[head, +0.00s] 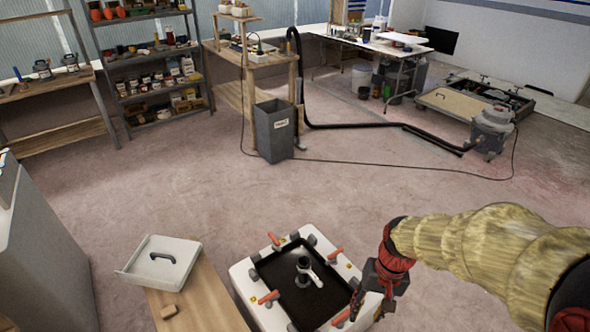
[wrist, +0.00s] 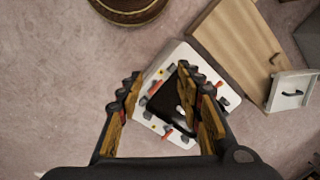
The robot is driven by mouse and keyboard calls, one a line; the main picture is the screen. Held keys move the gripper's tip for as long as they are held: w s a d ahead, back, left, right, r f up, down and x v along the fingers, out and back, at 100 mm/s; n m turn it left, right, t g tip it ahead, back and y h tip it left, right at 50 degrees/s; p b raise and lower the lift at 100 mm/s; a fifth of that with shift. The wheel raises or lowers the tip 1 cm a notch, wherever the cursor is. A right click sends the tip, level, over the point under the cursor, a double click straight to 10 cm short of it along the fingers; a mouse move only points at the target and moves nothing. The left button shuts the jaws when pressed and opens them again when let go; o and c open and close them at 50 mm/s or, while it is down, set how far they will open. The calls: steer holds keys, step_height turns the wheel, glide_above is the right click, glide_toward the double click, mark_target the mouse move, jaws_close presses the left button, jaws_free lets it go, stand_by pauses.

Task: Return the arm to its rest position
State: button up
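My arm reaches in from the right edge of the head view, in a tan ribbed sleeve with a red wrist band. My gripper (head: 372,292) points down over the right side of a white clamping fixture. In the wrist view my gripper (wrist: 165,100) has its two yellow-brown fingers apart, with nothing held between them. The white fixture (head: 245,285) also shows below and between the fingers in the wrist view (wrist: 225,92). It has a black recessed middle, several red-handled clamps around its rim, and a dark and light fitting in the centre.
A grey bin (head: 273,132), vacuum (head: 490,130) and hose stand farther back. Open floor lies between.

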steer(key=s+r+n+t+p, duration=0.1)
steer(key=s+r+t, duration=0.2)
steer(key=r, duration=0.8)
steer(key=s+d+r+n+t+h, duration=0.1)
steer(key=s+r+t, duration=0.2)
steer(key=r, duration=0.7)
steer(key=shift+s+r+p, duration=0.35)
steer(key=shift+s, duration=0.9)
steer(key=shift+c, duration=0.2)
